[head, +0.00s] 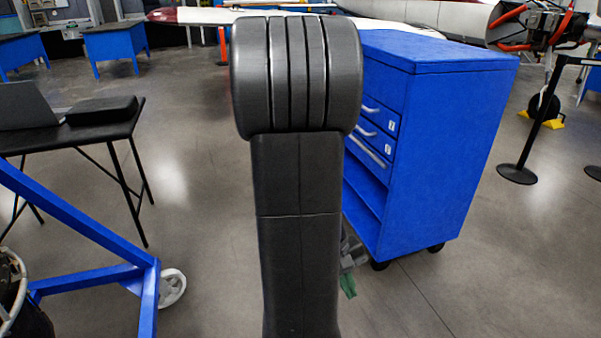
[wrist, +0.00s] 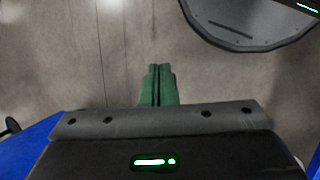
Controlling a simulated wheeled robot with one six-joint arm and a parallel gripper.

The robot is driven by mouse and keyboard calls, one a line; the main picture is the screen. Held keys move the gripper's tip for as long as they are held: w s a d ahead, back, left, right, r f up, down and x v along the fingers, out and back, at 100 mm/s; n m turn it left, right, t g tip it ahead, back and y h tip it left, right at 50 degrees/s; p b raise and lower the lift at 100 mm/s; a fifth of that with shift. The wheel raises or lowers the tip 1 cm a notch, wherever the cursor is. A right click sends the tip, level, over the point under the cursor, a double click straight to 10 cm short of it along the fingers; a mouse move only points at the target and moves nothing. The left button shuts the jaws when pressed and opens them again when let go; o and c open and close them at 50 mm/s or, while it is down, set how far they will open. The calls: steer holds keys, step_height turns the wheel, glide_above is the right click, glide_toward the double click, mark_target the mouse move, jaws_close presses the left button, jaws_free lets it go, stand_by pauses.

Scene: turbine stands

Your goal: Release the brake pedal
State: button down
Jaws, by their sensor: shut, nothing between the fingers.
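I cannot make out a brake pedal in either view. The blue cabinet (head: 440,150) on dark casters stands right of my arm in the head view. One dark caster (head: 380,265) shows under its near corner. My gripper (wrist: 158,68), with green fingers, is shut and empty in the wrist view, over bare grey floor. In the head view its green fingertips (head: 348,286) show low beside my arm, near the cabinet's bottom left; my arm hides part of it. A small dark rounded thing (wrist: 12,125) sits at the wrist view's left edge, too unclear to name.
A blue tubular frame (head: 75,220) with a white wheel (head: 172,288) stands at the lower left. A black table (head: 75,135) is behind it. A black post (head: 530,120) stands on the right. The floor between frame and cabinet is clear.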

steer(key=w+f+n+h+b, duration=0.3)
steer(key=w+f, duration=0.2)
steer(key=f, duration=0.5)
steer(key=w+a+f+n+h+b, duration=0.1)
steer(key=w+f+n+h+b, duration=0.15)
steer(key=w+f, duration=0.5)
steer(key=w+f+n+h+b, duration=0.3)
steer(key=w+f, duration=0.1)
steer(key=f, duration=0.7)
steer(key=a+f+n+t+h+b, duration=0.1)
steer(key=f+n+t+b, duration=0.1)
steer(key=f, duration=0.8)
steer(key=s+a+f+n+t+h+b, duration=0.1)
steer(key=f+n+t+b, duration=0.1)
steer(key=f, duration=0.9)
steer(key=s+a+f+n+t+h+b, duration=0.1)
steer(key=f+n+t, duration=0.3)
steer(key=f, duration=0.7)
steer(key=shift+s+a+f+n+b, duration=0.15)
steer(key=shift+a+n+b, duration=0.35)
steer(key=shift+n, duration=0.05)
